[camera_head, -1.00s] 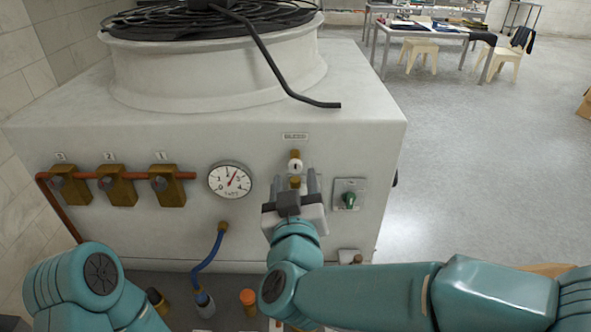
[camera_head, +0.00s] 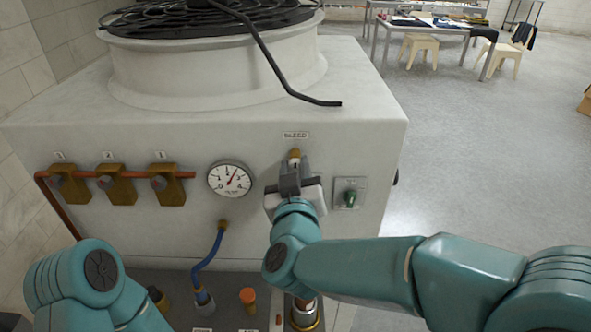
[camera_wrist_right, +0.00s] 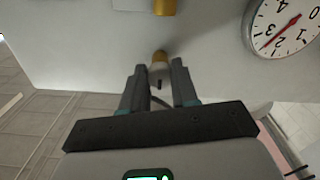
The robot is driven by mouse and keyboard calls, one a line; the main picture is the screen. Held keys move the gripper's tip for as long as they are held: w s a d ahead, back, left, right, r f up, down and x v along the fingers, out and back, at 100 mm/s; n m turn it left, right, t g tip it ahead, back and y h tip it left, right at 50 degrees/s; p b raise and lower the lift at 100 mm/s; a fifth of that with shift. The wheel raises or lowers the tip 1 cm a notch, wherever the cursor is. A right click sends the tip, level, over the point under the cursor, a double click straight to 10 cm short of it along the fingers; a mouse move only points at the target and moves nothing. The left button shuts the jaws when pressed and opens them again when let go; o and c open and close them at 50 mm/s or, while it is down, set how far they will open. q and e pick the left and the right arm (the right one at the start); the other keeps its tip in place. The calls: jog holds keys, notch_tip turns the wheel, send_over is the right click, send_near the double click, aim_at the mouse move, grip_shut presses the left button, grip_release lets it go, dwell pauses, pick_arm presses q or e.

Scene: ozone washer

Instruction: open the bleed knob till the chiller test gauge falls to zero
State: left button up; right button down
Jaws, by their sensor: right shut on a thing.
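The bleed knob, a small pale knob with brass at its stem, is on the front of the white chiller cabinet (camera_head: 120,225), under the BLEED label (camera_head: 295,135). My right gripper (camera_head: 289,170) covers most of it in the head view. In the right wrist view, the bleed knob (camera_wrist_right: 158,72) sits between the tips of my right gripper (camera_wrist_right: 159,78), which is shut on it. The test gauge (camera_head: 230,180) is left of it; its red needle points up and right, between 2 and 3. The gauge shows partly in the wrist view (camera_wrist_right: 285,28). My left gripper is out of view.
A green switch (camera_head: 350,198) is close to the right of my right gripper. A blue hose (camera_head: 212,258) hangs below the gauge. Brass valves (camera_head: 117,185) on a copper pipe are at left. A black bent rod (camera_head: 275,70) leans over the top. Open floor lies right.

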jog(key=m+b, duration=0.4)
jog(key=shift+f, duration=0.15)
jog(key=m+b, duration=0.5)
jog(key=m, duration=0.1)
jog(key=m+b, duration=0.5)
jog(key=m, duration=0.1)
jog(key=shift+m, duration=0.4)
jog(key=m+b, duration=0.2)
jog(key=m, duration=0.3)
jog(key=shift+b, duration=0.4)
jog(key=shift+m, duration=0.3)
